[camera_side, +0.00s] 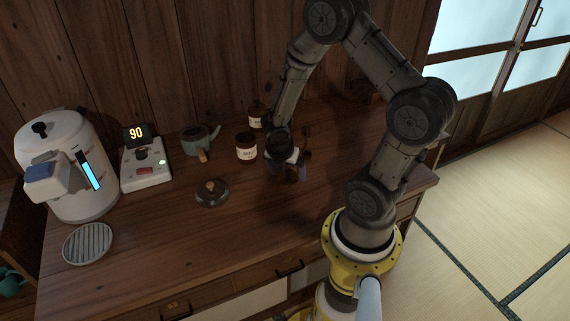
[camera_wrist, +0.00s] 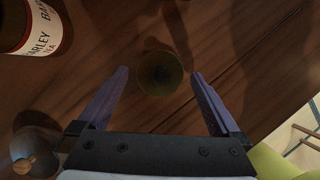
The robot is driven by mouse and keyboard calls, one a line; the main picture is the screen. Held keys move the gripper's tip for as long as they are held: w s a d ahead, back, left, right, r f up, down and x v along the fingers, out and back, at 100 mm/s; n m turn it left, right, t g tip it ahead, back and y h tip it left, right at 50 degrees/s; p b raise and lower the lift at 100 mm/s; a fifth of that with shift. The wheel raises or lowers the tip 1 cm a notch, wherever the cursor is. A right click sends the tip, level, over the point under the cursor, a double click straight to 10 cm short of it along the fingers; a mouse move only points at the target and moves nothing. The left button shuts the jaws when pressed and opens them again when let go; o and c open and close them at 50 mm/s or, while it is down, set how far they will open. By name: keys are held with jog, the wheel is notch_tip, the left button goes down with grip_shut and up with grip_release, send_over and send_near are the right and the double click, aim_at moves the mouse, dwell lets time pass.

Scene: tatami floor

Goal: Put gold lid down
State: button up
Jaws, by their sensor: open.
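The gold lid (camera_wrist: 160,73) shows in the wrist view as a dull olive-gold disc, lying between my fingertips with a gap on each side. It seems to rest on the dark wooden counter, though its exact height is hard to tell. My gripper (camera_wrist: 160,74) is open around it. In the side view my gripper (camera_side: 290,172) points down low over the counter, right of a brown jar (camera_side: 246,153); the gold lid cannot be made out there. The jar's label, reading barley tea, is at the upper left of the wrist view (camera_wrist: 38,35).
A second jar (camera_side: 256,117) stands behind. A dark lid with a wooden knob (camera_side: 211,191) lies front left. A teapot (camera_side: 200,138), scale reading 90 (camera_side: 146,166), white water boiler (camera_side: 66,168) and round grille (camera_side: 87,243) stand further left. The front middle of the counter is clear.

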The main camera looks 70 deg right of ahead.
jog(key=s+a+r+m+t+y, duration=0.2)
jog(key=s+a+r+m, duration=0.1)
jog(key=a+r+m, duration=0.6)
jog(key=s+a+r+m+t+y, duration=0.2)
jog(key=a+r+m, duration=0.7)
jog(key=r, duration=0.7)
jog(key=shift+s+r+t, duration=0.2)
jog(key=shift+s+t, duration=0.6)
jog(key=shift+s, duration=0.15)
